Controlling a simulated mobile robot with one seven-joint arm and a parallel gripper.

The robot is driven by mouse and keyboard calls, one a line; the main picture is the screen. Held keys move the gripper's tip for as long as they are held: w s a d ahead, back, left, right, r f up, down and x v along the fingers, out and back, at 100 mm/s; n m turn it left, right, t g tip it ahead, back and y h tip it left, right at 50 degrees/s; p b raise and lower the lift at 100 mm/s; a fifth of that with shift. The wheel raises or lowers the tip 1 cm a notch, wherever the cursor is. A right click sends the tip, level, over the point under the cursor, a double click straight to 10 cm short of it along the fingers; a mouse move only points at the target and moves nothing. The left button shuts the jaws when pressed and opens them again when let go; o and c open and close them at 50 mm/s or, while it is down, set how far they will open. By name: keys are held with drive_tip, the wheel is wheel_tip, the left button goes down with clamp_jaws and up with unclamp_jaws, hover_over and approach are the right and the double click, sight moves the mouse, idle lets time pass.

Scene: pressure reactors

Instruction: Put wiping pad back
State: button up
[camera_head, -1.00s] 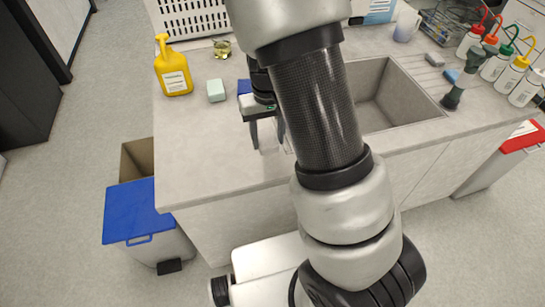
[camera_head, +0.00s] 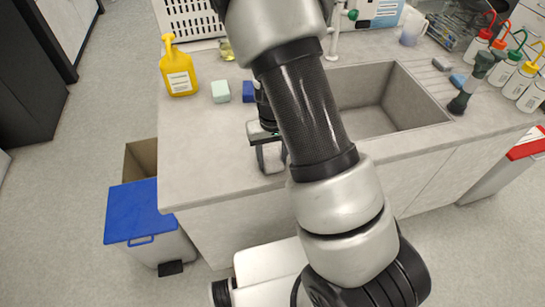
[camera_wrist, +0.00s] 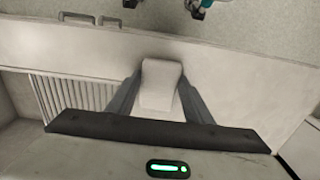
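A white block, which looks like the wiping pad, shows between the fingers of my gripper (camera_wrist: 160,88) in the wrist view; the pad (camera_wrist: 161,72) seems to touch both fingertips. In the head view my gripper (camera_head: 271,157) points down over the counter's front part, left of the sink. The pad is small and pale there and hard to tell from the counter. I cannot tell whether it touches the countertop.
The grey counter (camera_head: 200,150) holds a yellow bottle (camera_head: 179,75), a pale green block (camera_head: 221,92) and a blue block (camera_head: 248,91). The sink (camera_head: 375,100) lies right of my arm. Several wash bottles (camera_head: 506,65) stand far right. A blue-lidded bin (camera_head: 135,210) stands below left.

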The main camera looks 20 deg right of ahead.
drive_tip(key=o, duration=0.4)
drive_tip(key=shift+r, duration=0.1)
wheel_tip(320, 180, up, 12)
drive_tip(key=p, duration=0.2)
wheel_tip(320, 180, up, 14)
drive_tip(key=t+y, duration=0.2)
hover_over(272, 160)
drive_tip(key=s+a, duration=0.1)
drive_tip(key=s, duration=0.5)
drive_tip(key=s+d+r+t+h, duration=0.1)
drive_tip(key=s+r+t+h, duration=0.1)
drive_tip(key=s+r, duration=0.6)
drive_tip(key=s+t, duration=0.1)
drive_tip(key=s, duration=0.2)
drive_tip(key=shift+s+t, duration=0.2)
drive_tip(key=shift+t, duration=0.1)
drive_tip(key=shift+r, duration=0.15)
drive_tip(key=shift+r+p, duration=0.7)
drive_tip(key=shift+r, duration=0.2)
